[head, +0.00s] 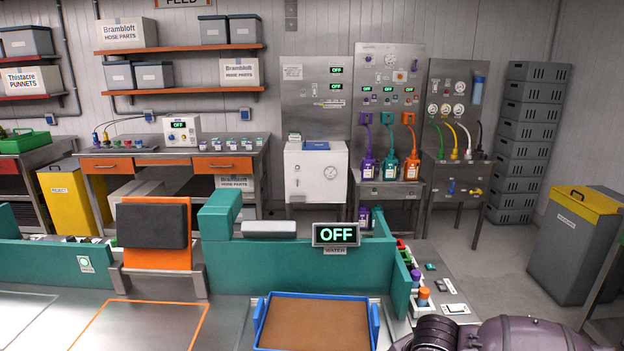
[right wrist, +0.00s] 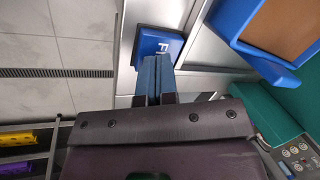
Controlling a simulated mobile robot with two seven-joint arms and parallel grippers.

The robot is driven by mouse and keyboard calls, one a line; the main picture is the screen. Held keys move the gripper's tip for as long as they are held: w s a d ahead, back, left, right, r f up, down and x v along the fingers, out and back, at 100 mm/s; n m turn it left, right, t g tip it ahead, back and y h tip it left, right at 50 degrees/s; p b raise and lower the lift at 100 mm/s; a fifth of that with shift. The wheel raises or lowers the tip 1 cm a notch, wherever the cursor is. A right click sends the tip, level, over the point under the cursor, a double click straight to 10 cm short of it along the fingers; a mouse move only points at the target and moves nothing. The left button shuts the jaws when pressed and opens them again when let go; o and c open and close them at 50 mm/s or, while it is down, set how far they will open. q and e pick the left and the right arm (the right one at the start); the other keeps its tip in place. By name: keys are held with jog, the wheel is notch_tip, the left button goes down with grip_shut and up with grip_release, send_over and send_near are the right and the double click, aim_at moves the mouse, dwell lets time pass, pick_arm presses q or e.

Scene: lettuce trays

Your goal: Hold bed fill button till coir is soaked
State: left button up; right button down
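The blue tray (head: 375,325) with flat brown coir (head: 318,322) sits at the bottom centre of the head view. The tray (right wrist: 268,68) and coir (right wrist: 287,30) also show at the upper right of the right wrist view. A water display (head: 336,235) behind the tray reads OFF in green. A blue button (right wrist: 150,42) with white letters, partly hidden, is at the top of the right wrist view. My right gripper (right wrist: 157,62) is shut and empty, its fingertips overlapping the button's lower edge; I cannot tell whether they touch. My left gripper is out of view.
Teal walls (head: 275,280) edge the bench behind the tray. My right arm fills the bottom right of the head view. A grey bin with a yellow lid (head: 583,204) stands at the right.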

jog(key=shift+f+b, duration=0.45)
jog(key=shift+f, duration=0.45)
dwell(0.6)
jog(key=shift+s, duration=0.1)
dwell(0.7)
dwell(2.4)
dwell(0.8)
dwell(0.5)
